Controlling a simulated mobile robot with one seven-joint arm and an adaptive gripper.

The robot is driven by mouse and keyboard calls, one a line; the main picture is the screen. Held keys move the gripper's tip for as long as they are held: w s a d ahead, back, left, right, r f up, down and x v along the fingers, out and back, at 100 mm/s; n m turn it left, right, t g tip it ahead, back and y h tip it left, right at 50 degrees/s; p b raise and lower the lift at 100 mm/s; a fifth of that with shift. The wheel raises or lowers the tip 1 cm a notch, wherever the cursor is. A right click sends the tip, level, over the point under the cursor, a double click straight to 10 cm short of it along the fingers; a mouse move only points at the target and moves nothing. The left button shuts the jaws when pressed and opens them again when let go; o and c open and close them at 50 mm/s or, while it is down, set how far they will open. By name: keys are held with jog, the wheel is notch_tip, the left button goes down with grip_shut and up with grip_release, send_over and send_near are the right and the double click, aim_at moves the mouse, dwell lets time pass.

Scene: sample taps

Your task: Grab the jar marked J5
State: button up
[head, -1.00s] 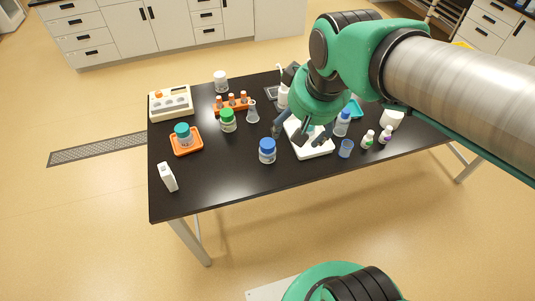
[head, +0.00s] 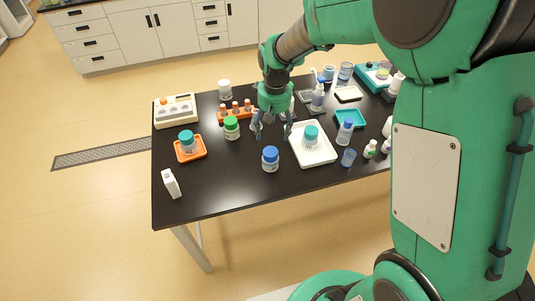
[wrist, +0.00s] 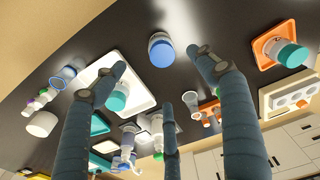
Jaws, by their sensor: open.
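No jar's marking is legible, so I cannot tell which is J5. A blue-lidded jar (head: 270,160) stands near the table's front edge; it also shows between my fingertips in the wrist view (wrist: 160,52). A green-lidded jar (head: 231,129) stands behind it to the left. One teal-lidded jar (head: 187,142) is on an orange tray (head: 203,155); another (head: 310,138) is on a white tray (head: 325,158). A white-lidded jar (head: 224,90) is at the back. My gripper (head: 272,135) is open and empty, pointing down behind the blue-lidded jar, right of the green-lidded one.
A rack with orange-capped vials (head: 235,109) and a boxy device (head: 175,110) stand back left. A white bottle (head: 171,183) is at front left. A blue-capped bottle (head: 345,133), a blue cup (head: 348,157) and small bottles crowd the right. The front left tabletop is mostly bare.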

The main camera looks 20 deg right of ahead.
jog(key=g, duration=0.1)
send_over(269, 151)
jog(key=shift+n, duration=0.3)
notch_tip(269, 151, down, 8)
jog(key=shift+w+f, duration=0.1)
jog(key=shift+f, duration=0.1)
jog(key=shift+f+b, duration=0.45)
jog(key=shift+f, duration=3.85)
jog(key=shift+d, duration=0.1)
jog(key=shift+d+f+b, duration=0.1)
jog(key=shift+f+b, duration=0.45)
jog(key=shift+f, duration=2.05)
jog(key=c, duration=1.3)
